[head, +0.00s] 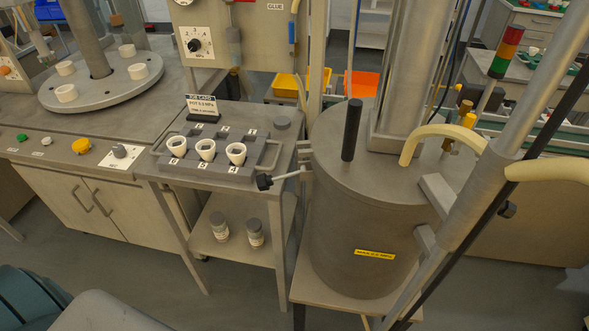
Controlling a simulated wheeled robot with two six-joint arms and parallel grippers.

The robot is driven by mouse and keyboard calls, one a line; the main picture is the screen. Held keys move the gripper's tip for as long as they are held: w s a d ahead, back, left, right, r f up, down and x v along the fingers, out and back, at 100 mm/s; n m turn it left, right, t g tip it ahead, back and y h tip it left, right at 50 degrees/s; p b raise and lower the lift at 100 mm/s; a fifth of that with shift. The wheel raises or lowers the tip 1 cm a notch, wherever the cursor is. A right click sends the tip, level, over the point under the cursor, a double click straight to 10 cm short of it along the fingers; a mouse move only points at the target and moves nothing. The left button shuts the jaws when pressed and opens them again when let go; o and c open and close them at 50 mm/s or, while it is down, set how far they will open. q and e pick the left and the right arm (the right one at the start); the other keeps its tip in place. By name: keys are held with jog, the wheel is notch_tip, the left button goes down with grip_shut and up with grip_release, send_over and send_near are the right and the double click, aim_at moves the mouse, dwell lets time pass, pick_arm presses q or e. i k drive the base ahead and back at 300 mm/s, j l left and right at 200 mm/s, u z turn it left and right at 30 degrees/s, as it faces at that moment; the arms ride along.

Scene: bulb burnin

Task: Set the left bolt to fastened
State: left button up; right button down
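A grey cylindrical vessel (355,235) with a flat round lid (365,180) stands right of centre in the head view. The left bolt (288,176) is a pale rod with a dark knob (264,182) at its end. It sticks out to the left from the vessel's side near the rim, roughly level and clear of the lid's top. Another dark knob (507,210) shows on the vessel's right side, partly behind a slanted grey tube. A black upright handle (351,130) stands on the lid. Neither of my grippers is in view.
A small bench (222,185) left of the vessel carries a rack (195,158) with several white cups, close to the bolt's knob. The slanted tube (490,165) and a beige hose (440,132) cross the vessel's right side. Open floor (235,300) lies in front of the bench.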

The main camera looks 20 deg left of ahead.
aim_at(263, 182)
jog(key=k+j, duration=0.1)
jog(key=j, duration=0.7)
jog(key=k+j+z, duration=0.1)
jog(key=j, duration=0.3)
jog(key=k+j, duration=0.15)
jog(key=j, duration=0.25)
